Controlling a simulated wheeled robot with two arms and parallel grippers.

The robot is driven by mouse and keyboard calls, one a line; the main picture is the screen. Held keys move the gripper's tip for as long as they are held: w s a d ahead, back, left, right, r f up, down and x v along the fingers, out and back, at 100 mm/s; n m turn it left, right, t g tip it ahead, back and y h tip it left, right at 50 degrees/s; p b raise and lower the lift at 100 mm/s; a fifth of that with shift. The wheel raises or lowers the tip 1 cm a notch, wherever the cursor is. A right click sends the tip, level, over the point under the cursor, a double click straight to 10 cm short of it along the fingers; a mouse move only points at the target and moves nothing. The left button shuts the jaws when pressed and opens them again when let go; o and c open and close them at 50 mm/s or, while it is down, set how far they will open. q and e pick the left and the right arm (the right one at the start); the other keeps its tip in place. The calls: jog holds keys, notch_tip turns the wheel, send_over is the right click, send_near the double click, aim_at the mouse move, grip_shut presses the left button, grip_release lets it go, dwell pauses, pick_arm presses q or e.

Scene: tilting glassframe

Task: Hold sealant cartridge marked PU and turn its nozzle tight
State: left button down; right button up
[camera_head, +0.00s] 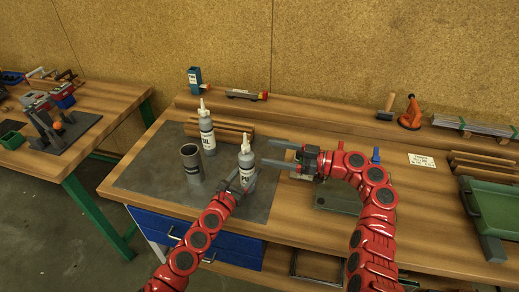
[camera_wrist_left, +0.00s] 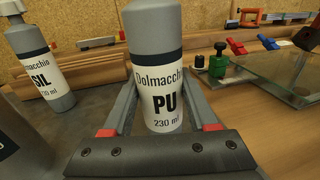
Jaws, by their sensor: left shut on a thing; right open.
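The grey sealant cartridge marked PU (camera_head: 247,160) stands upright on the dark mat, with a pale nozzle (camera_head: 245,143) on top. My left gripper (camera_head: 242,182) is shut on its lower body; in the left wrist view the PU label (camera_wrist_left: 164,95) sits between the two fingers (camera_wrist_left: 160,110). The nozzle is out of the left wrist view. My right gripper (camera_head: 282,154) is open and empty, its fingers pointing left, just right of the cartridge's upper part. I cannot tell whether a fingertip touches the nozzle.
A similar cartridge marked SIL (camera_head: 207,136) stands behind left, also in the left wrist view (camera_wrist_left: 45,70). A grey cup (camera_head: 191,164) is left of PU. Wooden strips (camera_head: 232,131) lie behind. A glass pane with clamps (camera_wrist_left: 270,75) is at right.

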dwell(0.4)
pick_arm(q)
jog(key=shift+c, duration=0.6)
grip_release()
